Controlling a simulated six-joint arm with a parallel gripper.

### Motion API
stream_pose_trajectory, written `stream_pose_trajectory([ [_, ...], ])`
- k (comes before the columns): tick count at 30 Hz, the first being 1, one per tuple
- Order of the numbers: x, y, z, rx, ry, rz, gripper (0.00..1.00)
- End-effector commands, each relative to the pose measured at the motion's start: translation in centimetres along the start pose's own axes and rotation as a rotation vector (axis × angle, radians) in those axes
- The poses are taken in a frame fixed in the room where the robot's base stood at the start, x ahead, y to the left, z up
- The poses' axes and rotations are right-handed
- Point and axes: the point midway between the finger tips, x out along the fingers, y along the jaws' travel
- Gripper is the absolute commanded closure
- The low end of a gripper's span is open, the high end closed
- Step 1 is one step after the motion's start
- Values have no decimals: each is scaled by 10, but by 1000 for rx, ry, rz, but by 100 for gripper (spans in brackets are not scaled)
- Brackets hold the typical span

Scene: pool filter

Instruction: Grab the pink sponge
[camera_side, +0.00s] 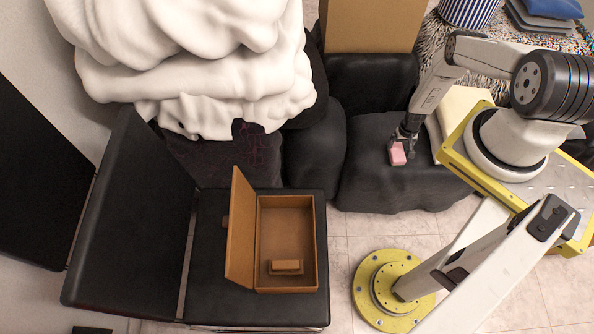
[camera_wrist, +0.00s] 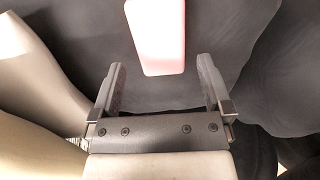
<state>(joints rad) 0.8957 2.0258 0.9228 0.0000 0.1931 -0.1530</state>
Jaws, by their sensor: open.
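The pink sponge (camera_side: 398,154) lies on the black cushioned seat (camera_side: 372,190) in the side view. It also shows in the wrist view (camera_wrist: 158,38) at the top, a pale pink block beyond the fingertips. My gripper (camera_side: 404,138) is right above and behind the sponge in the side view. In the wrist view my gripper (camera_wrist: 162,75) is open, with its two fingers apart. The sponge lines up with the gap between them, and the gap looks empty. I cannot tell whether a finger touches the sponge.
An open brown box (camera_side: 308,240) with a small brown block (camera_side: 286,267) inside stands on a black chair (camera_side: 205,285) at lower left. A white draped cloth (camera_side: 190,60) is at upper left. A cardboard box (camera_side: 370,25) stands behind. The seat around the sponge is clear.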

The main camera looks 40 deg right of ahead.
Motion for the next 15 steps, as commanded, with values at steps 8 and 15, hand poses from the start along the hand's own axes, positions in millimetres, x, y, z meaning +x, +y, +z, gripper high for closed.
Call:
stream_pose_trajectory([
  [8, 17, 0, 1, 0, -1, 0, 0],
  [15, 29, 0, 0, 0, 0, 0, 0],
])
